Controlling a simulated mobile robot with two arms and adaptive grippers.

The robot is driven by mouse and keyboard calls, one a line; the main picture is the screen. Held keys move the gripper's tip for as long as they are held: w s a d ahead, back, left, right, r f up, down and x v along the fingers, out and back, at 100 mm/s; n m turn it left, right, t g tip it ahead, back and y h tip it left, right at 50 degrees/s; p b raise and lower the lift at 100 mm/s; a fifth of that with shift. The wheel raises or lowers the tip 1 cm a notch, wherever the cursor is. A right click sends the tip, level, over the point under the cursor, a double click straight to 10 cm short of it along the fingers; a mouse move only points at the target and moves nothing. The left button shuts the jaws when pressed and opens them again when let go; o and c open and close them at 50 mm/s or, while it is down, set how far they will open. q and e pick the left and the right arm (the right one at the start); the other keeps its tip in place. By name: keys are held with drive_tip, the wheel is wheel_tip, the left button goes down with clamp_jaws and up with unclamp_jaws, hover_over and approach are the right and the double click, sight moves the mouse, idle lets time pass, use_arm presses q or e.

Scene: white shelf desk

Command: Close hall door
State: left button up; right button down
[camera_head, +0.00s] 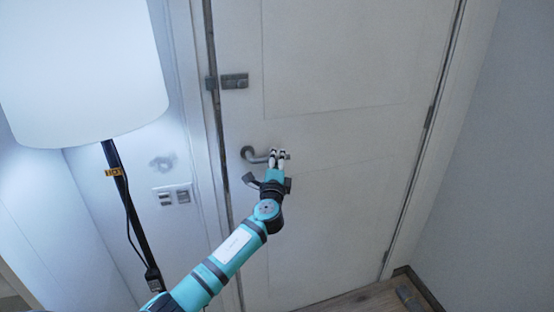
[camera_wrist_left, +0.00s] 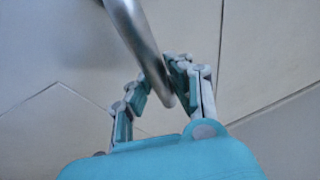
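The white hall door (camera_head: 335,110) fills the middle of the head view, with hinges on its right side. Its metal lever handle (camera_head: 254,157) is on the left part of the door. A dark line runs down the door's left edge; I cannot tell if the door is fully shut. My left gripper (camera_head: 277,154) is at the free end of the handle. In the left wrist view, the handle (camera_wrist_left: 134,32) reaches between the fingers (camera_wrist_left: 158,85). They stand apart, the handle's end close to the right finger. My right gripper is in neither view.
A metal latch (camera_head: 234,81) sits on the door above the handle. A lamp with a white shade (camera_head: 80,65) and dark pole (camera_head: 128,210) stands at the left, near my arm. Wall switches (camera_head: 173,195) are behind it. Wooden floor (camera_head: 365,301) shows at the bottom right.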

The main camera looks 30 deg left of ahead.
use_arm(q)
clamp_jaws()
drive_tip(key=shift+f+m+p, duration=0.15)
drive_tip(key=shift+m+p, duration=0.45)
drive_tip(key=shift+p, duration=0.3)
drive_tip(key=shift+s+a+f+m+g+h+p, duration=0.3)
drive_tip(key=shift+f+m+p, duration=0.5)
drive_tip(key=shift+p, duration=0.6)
drive_tip(key=shift+s+a+f+m+g+h+p, duration=0.15)
drive_tip(key=shift+f+m+g+p, duration=0.3)
drive_tip(key=shift+m+p, duration=0.75)
drive_tip(key=shift+s+a+f+m+g+h+p, duration=0.25)
drive_tip(key=shift+f+m+p, duration=0.5)
drive_tip(key=shift+p, duration=0.8)
drive_tip(key=shift+w+d, duration=0.1)
drive_tip(key=shift+d, duration=0.05)
